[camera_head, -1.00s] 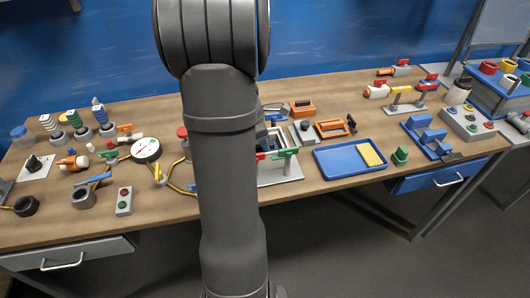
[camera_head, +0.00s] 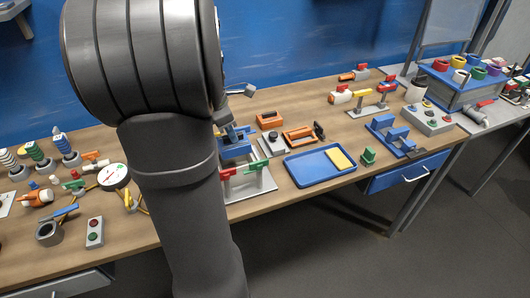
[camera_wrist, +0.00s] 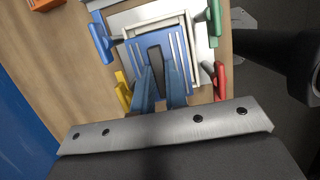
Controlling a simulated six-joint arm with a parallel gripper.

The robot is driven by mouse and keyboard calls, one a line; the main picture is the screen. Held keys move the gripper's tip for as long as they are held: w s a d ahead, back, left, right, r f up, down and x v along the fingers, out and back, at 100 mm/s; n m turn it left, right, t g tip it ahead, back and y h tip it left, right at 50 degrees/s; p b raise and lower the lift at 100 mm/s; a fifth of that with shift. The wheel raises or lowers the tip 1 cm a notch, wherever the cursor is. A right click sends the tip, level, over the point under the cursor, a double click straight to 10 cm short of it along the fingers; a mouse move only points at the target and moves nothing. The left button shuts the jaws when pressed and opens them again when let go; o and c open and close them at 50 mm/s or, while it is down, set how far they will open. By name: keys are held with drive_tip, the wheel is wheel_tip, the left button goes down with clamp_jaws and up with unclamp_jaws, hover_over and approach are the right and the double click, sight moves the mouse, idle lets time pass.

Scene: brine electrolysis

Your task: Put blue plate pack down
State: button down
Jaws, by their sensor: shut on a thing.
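The blue plate pack (camera_wrist: 137,51) is a slotted blue block with a dark middle part. In the wrist view my gripper (camera_wrist: 161,75) is shut on it, its two fingers at either side of that dark part. The pale square frame of the stand (camera_wrist: 198,47) surrounds the pack in this view. In the head view the pack (camera_head: 236,151) shows at the stand (camera_head: 262,185), partly behind my arm. I cannot tell whether it is seated or held slightly above. My gripper's fingers are not clear in the head view.
Blue, green, yellow and red handles ring the stand; the green handle (camera_head: 257,167) faces front. A blue tray (camera_head: 305,170) with a yellow block (camera_head: 340,159) lies to the right. An orange frame (camera_head: 298,136) is behind it. A round gauge (camera_head: 113,177) stands left.

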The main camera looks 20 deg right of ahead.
drive_tip(key=s+d+m+g, duration=0.1)
drive_tip(key=s+d+m, duration=0.2)
drive_tip(key=s+d, duration=0.45)
drive_tip(key=s+d+m, duration=0.3)
drive_tip(key=s+d, duration=0.1)
drive_tip(key=d, duration=0.6)
drive_tip(key=s+d+m+g, duration=0.1)
drive_tip(key=s+d+m, duration=0.2)
drive_tip(key=s+d, duration=0.45)
drive_tip(key=shift+y, duration=0.5)
drive_tip(key=shift+w+a+f, duration=0.2)
drive_tip(key=shift+w+f, duration=1.65)
drive_tip(key=shift+w, duration=0.3)
drive_tip(key=shift+w+a+f, duration=0.15)
drive_tip(key=shift+w+f, duration=1.65)
drive_tip(key=shift+w, duration=0.3)
drive_tip(key=shift+w+a+f, duration=0.2)
drive_tip(key=shift+w+f, duration=1.65)
drive_tip(key=shift+w, duration=0.3)
drive_tip(key=shift+f, duration=0.1)
drive_tip(key=c, duration=1.8)
unclamp_jaws()
drive_tip(key=shift+f, duration=0.1)
drive_tip(key=o, duration=0.3)
drive_tip(key=shift+o, duration=0.2)
